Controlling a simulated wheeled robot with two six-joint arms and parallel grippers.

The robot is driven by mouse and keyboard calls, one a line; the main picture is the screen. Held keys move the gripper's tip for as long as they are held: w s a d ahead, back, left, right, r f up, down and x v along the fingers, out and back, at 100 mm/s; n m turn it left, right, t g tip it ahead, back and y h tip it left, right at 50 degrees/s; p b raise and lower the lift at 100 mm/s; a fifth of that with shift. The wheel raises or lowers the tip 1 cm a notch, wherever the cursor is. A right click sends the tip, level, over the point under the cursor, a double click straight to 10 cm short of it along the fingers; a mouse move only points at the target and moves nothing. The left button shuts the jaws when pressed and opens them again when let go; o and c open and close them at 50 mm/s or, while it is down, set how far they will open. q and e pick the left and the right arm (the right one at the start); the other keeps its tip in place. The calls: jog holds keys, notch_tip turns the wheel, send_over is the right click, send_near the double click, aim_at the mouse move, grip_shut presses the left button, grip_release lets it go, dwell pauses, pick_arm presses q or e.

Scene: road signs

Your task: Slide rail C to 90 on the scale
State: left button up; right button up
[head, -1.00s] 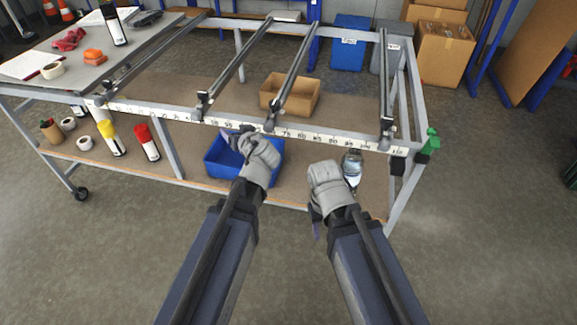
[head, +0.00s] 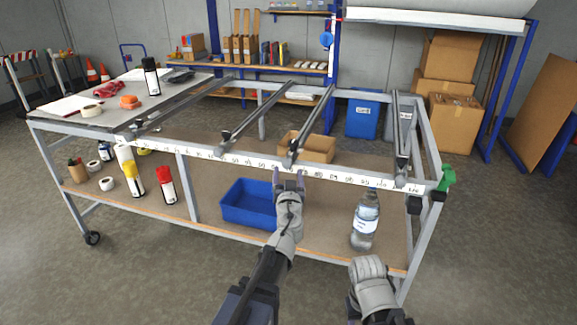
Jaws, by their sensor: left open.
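Several dark rails lie across the frame of a table, their near ends on a white numbered scale strip (head: 335,176). I see no letters on the rails; the third from the left, possibly rail C (head: 313,120), has its near clamp just above my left gripper. The small scale numbers are hard to read, so I cannot tell its value. My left gripper (head: 289,175) is open, fingers pointing up, in front of the strip below that clamp. I cannot tell whether they touch. My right gripper (head: 370,270) is low at the right; its fingers are hidden.
Another rail (head: 256,112) lies to the left and one (head: 403,130) to the right. On the lower shelf are a blue bin (head: 247,207), a water bottle (head: 365,222) and spray cans (head: 165,186). A cardboard box (head: 317,149) sits behind the rail.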

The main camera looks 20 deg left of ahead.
aim_at(287, 166)
pick_arm(q)
jog(key=x, duration=0.6)
jog(key=shift+w+a+f, duration=0.1)
jog(key=shift+w, duration=0.25)
jog(key=shift+c, duration=0.2)
jog(key=shift+a, duration=0.1)
grip_shut()
